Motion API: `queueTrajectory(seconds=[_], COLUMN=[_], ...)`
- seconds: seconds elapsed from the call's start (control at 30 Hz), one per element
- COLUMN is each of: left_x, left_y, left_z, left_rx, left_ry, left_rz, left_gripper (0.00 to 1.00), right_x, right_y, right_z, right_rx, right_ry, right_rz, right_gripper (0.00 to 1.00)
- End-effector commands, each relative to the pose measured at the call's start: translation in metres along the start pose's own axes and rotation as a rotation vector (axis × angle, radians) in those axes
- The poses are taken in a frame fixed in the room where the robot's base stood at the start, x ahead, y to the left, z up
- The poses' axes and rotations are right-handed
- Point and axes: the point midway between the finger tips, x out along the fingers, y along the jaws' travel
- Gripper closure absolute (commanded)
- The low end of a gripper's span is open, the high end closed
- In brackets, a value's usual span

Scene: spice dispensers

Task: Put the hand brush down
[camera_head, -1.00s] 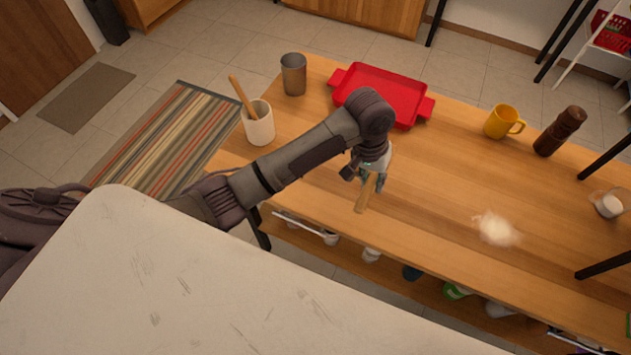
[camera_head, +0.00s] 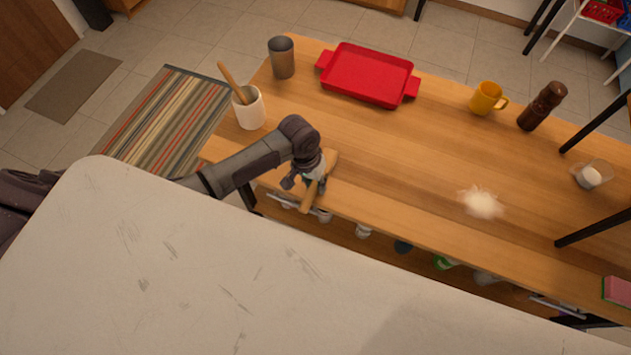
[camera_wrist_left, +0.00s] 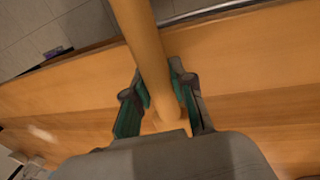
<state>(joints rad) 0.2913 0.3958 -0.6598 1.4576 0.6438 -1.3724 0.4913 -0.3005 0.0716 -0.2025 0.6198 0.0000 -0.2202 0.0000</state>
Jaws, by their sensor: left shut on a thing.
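The hand brush (camera_head: 309,195) is a light wooden piece held in my left gripper (camera_head: 314,183), near the front left edge of the wooden table. In the left wrist view, the wooden handle (camera_wrist_left: 143,45) runs up between the fingers of my left gripper (camera_wrist_left: 160,95), which are shut on it. The brush's bristles are not clearly visible. I cannot tell whether the brush touches the table. My right gripper is not in view.
The table (camera_head: 400,150) holds a white crock (camera_head: 249,110), a metal cup (camera_head: 282,60), a red tray (camera_head: 367,75), a yellow mug (camera_head: 487,99), a brown pepper mill (camera_head: 541,106) and a pile of white powder (camera_head: 482,203). The table's middle is largely clear.

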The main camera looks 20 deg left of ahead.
Motion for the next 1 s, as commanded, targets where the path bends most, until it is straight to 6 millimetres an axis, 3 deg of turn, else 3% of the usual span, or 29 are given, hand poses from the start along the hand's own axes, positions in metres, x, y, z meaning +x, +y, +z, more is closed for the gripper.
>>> queueTrajectory(seconds=[0.3,0.33,0.5,0.8,1.0], left_x=[0.003,0.003,0.003,0.001,-0.024], left_y=[0.000,-0.001,-0.001,0.000,0.000], left_z=[0.000,0.000,0.000,0.000,-0.001], left_rx=[0.000,0.000,0.000,0.000,0.001], left_ry=[0.000,0.000,0.000,0.000,0.004], left_rz=[0.000,0.000,-0.001,-0.001,-0.001], left_gripper=[1.00,0.75,0.51,0.51,0.51], right_x=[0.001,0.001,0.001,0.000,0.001], right_y=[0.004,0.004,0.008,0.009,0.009], right_z=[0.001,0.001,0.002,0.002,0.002], right_rx=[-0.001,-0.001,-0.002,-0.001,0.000], right_ry=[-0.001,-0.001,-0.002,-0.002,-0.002], right_rz=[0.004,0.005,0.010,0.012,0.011], right_gripper=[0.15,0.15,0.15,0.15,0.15])
